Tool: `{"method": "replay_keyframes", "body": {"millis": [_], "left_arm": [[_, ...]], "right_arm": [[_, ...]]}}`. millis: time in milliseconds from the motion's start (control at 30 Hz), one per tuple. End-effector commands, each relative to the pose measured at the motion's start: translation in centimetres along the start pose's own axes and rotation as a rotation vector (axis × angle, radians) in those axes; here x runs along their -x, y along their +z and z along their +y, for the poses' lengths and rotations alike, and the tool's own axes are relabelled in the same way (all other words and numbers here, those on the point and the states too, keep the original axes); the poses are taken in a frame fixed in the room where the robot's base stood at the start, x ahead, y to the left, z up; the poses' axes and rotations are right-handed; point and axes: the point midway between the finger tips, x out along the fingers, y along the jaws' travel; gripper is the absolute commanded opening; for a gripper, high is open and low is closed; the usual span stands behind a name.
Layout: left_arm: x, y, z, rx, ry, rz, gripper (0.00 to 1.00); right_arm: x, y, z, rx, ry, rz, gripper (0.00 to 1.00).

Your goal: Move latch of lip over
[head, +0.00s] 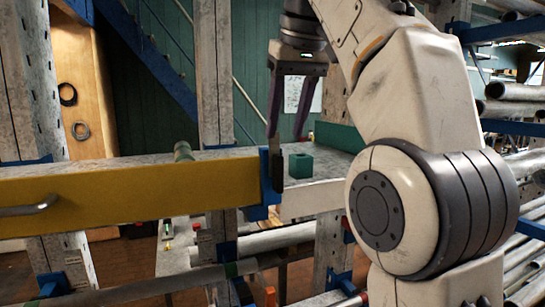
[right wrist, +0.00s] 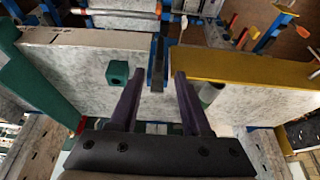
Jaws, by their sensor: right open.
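The lip is a long yellow board (head: 130,196) at the front left edge of a grey shelf. It also shows at the upper right of the right wrist view (right wrist: 250,70). At its right end a dark upright bar, seemingly the latch (head: 277,172), sits at a blue bracket (head: 262,212). The latch also shows in the right wrist view (right wrist: 157,76). My right gripper (head: 286,136) points down above the latch, open, its purple-grey fingers apart. In the right wrist view the latch lies between the fingertips (right wrist: 158,74); whether they touch it I cannot tell. My left gripper is out of view.
A small green block (head: 300,166) stands on the shelf just right of the latch. A grey-green cylinder (head: 183,152) lies behind the lip. A metal handle (head: 30,208) is on the lip's face. Pipes on racks (head: 515,108) fill the right side.

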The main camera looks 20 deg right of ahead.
Motion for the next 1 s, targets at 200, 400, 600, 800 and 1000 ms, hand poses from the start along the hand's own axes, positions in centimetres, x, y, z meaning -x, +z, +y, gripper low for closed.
{"method": "replay_keyframes", "body": {"millis": [200, 400, 600, 800, 1000], "left_arm": [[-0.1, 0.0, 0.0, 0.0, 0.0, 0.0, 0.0], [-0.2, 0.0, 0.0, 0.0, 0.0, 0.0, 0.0], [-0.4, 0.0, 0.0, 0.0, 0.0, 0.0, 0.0], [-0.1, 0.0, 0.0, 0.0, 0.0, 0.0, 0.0], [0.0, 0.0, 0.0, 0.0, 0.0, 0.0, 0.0]], "right_arm": [[-1.2, 0.1, 0.2, -0.004, 0.001, -0.003, 0.47], [-3.8, 0.1, 0.1, -0.002, 0.0, -0.007, 0.47], [-6.9, 0.1, 0.0, 0.0, 0.0, -0.005, 0.47], [-9.2, 0.0, -0.1, 0.002, -0.001, -0.005, 0.47], [-10.1, 0.0, -0.1, 0.001, -0.001, -0.003, 0.47]]}}
